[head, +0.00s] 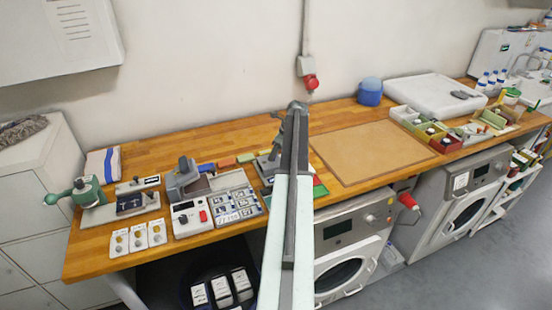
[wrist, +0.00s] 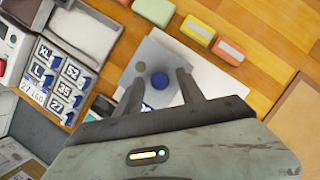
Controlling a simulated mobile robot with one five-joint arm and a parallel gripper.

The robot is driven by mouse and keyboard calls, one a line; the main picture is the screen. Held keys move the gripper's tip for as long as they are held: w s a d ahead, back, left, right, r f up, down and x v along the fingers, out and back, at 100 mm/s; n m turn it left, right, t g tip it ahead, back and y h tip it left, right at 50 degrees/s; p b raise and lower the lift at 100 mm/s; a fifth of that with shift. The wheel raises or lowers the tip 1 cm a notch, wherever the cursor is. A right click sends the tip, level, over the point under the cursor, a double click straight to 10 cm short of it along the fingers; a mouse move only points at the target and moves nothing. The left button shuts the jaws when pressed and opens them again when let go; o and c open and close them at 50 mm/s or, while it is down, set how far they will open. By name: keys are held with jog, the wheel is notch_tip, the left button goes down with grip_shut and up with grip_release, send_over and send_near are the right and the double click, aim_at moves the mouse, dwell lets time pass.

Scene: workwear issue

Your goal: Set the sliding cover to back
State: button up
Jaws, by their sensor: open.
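A grey plate with a round blue knob (wrist: 160,81) lies on a pale base (wrist: 210,82) in the wrist view; it looks like the sliding cover. My gripper (wrist: 158,92) is open, and its two fingers appear on either side of the knob. I cannot tell whether the fingertips are at the knob's height or above it. Under the gripper a dark blue label with white marks partly shows.
Orange and green blocks (wrist: 198,30) lie close behind the unit. Left of it stand a panel of size and number tiles (wrist: 62,82) and a grey tray (wrist: 85,35). A brown board (head: 370,152) lies to the right on the wooden worktop (head: 160,245).

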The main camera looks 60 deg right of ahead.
jog(key=shift+r, duration=0.1)
grip_shut()
dwell(1.3)
